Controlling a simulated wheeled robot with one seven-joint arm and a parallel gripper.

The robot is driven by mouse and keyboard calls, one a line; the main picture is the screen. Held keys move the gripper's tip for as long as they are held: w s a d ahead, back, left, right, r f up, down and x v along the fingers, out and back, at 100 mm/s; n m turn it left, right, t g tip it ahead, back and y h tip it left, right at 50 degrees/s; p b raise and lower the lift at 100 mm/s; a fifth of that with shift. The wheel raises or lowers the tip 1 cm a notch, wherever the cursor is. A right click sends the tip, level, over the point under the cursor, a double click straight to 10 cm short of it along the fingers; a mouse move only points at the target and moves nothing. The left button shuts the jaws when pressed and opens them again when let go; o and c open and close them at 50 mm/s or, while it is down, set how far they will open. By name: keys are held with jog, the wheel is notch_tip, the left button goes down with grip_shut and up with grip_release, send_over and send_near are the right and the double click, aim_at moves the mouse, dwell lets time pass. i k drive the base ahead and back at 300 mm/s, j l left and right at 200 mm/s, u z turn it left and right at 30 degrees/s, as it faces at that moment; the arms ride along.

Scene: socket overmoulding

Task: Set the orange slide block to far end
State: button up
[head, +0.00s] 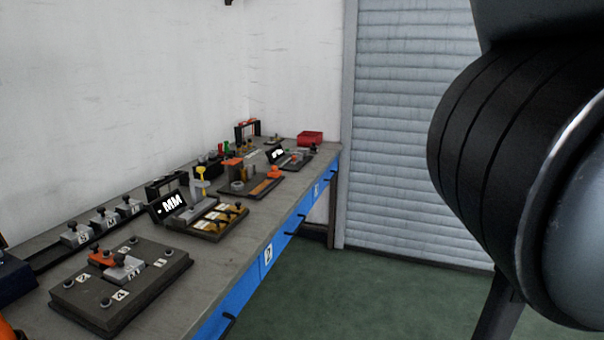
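Several orange parts are in the head view, and I cannot tell for certain which is the slide block. A small rounded orange piece (274,171) sits at the far end of a brown strip on a dark fixture board (228,190) in the middle of the bench. An orange block (232,162) tops a grey post at that board's back left. My gripper is not in view; a large black part of my arm fills the right side.
The long grey bench (185,295) runs along the white wall, with blue drawers (237,296) in front. A red bin (310,138) sits at the far end. The green floor at the right is clear.

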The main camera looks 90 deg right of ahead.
aim_at(273, 172)
jog(key=i+l+z, duration=0.15)
jog(key=z, duration=1.7)
jog(key=i+j+z, duration=0.1)
jog(key=i+j, duration=0.25)
jog(key=i, duration=0.25)
jog(key=i+j+z, duration=0.1)
jog(key=i+j, duration=0.25)
jog(key=i, duration=0.2)
